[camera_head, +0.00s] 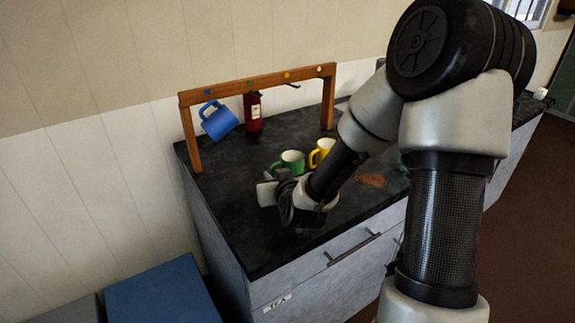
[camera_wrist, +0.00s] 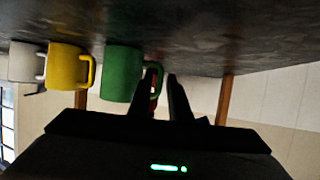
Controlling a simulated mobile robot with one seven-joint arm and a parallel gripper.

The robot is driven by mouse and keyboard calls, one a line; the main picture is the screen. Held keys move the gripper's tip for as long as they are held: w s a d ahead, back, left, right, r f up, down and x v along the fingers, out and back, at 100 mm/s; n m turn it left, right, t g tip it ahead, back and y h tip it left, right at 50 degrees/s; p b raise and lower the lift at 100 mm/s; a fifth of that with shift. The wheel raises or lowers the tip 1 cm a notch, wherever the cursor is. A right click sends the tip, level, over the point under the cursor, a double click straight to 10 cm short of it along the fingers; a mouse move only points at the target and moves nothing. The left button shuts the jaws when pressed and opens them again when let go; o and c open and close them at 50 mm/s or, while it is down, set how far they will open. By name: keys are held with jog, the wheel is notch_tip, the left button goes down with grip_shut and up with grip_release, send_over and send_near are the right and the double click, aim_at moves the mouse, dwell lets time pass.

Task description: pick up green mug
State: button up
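The green mug (camera_head: 290,161) stands upright on the dark countertop, just beyond my gripper (camera_head: 268,184) in the head view. In the wrist view, which is upside down, the green mug (camera_wrist: 121,75) is close in front of the fingers. Its handle side faces my gripper (camera_wrist: 162,76), near the left finger and partly hidden by it. The two dark fingers are apart, with a narrow gap between them. I cannot tell whether a finger touches the handle.
A yellow mug (camera_head: 320,152) stands beside the green one, and a white mug (camera_wrist: 27,62) shows past it in the wrist view. A brown patch (camera_head: 371,180) lies right.

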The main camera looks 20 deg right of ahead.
jog(key=shift+s, duration=0.1)
jog(key=shift+c, duration=0.3)
grip_shut()
jog(key=shift+r, duration=0.15)
notch_tip(320, 180, up, 10)
jog(key=p, duration=0.2)
